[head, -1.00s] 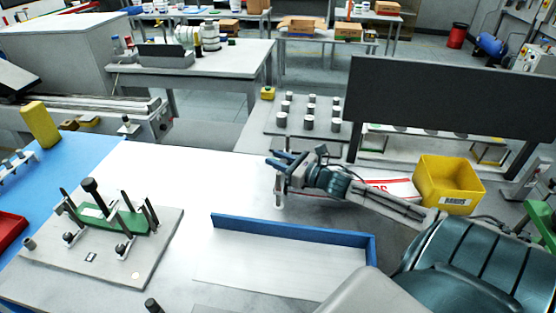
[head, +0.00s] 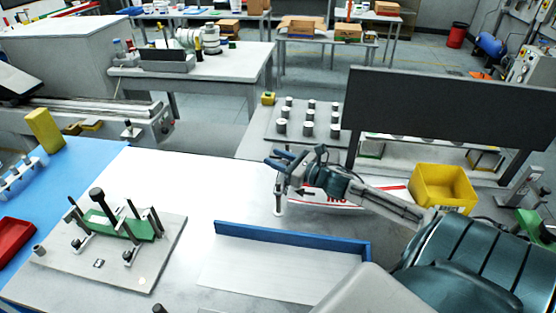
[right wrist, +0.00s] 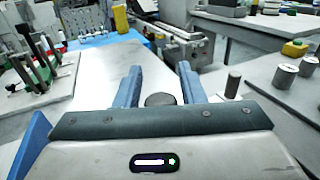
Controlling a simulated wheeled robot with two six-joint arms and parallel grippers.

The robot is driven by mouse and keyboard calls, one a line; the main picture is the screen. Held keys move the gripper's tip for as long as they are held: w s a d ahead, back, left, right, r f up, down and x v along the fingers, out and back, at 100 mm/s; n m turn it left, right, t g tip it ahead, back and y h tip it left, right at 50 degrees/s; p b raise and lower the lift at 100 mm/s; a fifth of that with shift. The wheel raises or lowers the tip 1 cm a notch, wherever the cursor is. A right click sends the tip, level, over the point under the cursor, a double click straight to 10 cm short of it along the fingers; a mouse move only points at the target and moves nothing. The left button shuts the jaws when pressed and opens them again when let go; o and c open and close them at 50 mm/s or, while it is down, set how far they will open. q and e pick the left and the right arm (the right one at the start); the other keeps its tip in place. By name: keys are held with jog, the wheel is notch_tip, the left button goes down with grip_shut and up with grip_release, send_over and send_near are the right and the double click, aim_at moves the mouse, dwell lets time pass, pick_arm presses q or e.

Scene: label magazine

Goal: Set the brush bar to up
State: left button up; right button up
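The label magazine (head: 150,262) is a grey plate at the left of the table in the head view, with a green piece (head: 130,229), several slanted dark posts and a black knob on a post (head: 97,194). I cannot tell which part is the brush bar or how it is set. The magazine also shows at the left of the right wrist view (right wrist: 38,88). My right gripper (head: 279,160) is well to the right of it, above the table. Its blue fingers are apart in the right wrist view (right wrist: 156,82), with a dark round top visible between them. My left gripper is out of view.
A blue-edged tray (head: 290,240) lies at the table's front. A yellow bin (head: 443,187) is at the right, below a dark panel (head: 450,110). Several grey cylinders stand on a plate (head: 262,130) behind. The white table middle (head: 200,185) is clear.

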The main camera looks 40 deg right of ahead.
aim_at(287, 164)
jog(key=shift+o, duration=1)
jog(key=shift+s, duration=0.1)
jog(key=p+v, duration=0.1)
jog(key=p, duration=0.1)
jog(key=p+v, duration=0.2)
jog(key=shift+r+p, duration=0.2)
jog(key=shift+p, duration=0.2)
jog(key=p+v, duration=0.4)
jog(key=v, duration=0.3)
jog(key=shift+s+d+f, duration=0.15)
jog(key=shift+s+f, duration=0.05)
jog(key=shift+s, duration=0.15)
